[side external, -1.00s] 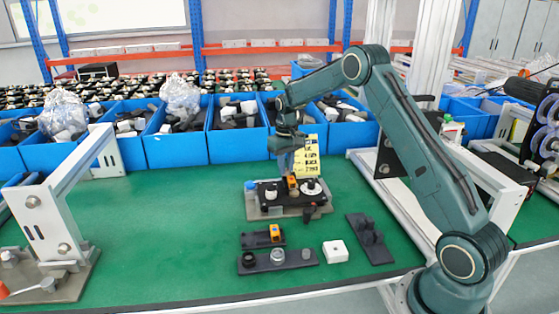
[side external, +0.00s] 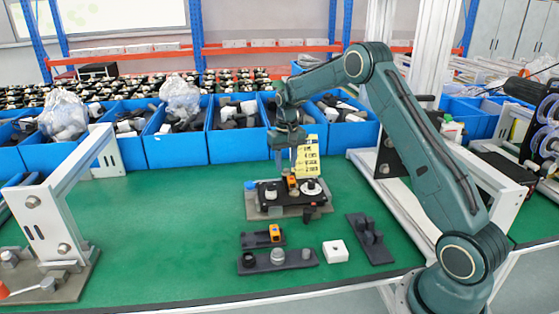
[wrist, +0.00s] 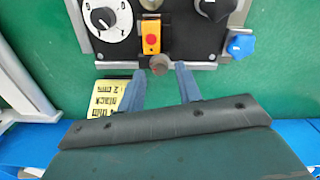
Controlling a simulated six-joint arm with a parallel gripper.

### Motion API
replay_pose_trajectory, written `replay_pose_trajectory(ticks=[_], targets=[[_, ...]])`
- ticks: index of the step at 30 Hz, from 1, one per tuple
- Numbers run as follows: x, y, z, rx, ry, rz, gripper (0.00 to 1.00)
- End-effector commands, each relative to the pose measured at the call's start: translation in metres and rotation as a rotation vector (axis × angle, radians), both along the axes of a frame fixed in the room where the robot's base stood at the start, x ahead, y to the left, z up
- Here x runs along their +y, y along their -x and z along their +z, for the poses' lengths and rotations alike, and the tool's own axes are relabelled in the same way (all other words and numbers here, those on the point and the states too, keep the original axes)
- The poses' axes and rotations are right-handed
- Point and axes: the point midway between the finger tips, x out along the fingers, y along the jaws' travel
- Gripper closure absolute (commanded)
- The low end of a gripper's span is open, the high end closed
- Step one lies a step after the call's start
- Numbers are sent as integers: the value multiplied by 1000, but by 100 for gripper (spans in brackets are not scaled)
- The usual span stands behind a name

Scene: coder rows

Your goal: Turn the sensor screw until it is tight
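The sensor (side external: 292,183), an orange block with a red button on top, sits mid-edge on the black fixture board (side external: 270,205). It also shows in the wrist view (wrist: 151,37). A round grey-brown knob, seemingly the sensor screw (wrist: 159,64), stands at the board edge next to the sensor. My gripper (wrist: 159,75) is open, with one blue-grey finger on each side of the screw's line and visible gaps to it. In the side view my gripper (side external: 286,168) hangs above and just behind the sensor. Whether the screw is tight cannot be told.
A yellow label card (side external: 308,160) stands behind. Black holders (side external: 277,261) and a white block (side external: 335,251) lie in front. Blue bins (side external: 175,150) line the back.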

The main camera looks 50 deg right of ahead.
Motion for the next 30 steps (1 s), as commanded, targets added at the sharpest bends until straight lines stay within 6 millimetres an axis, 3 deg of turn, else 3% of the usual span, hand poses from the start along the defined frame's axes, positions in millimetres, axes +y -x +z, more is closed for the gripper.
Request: replay_pose_trajectory(ticks=[18,30], targets=[[0,0,34,-1,1,0,65],[0,0,36,0,0,1,65]])
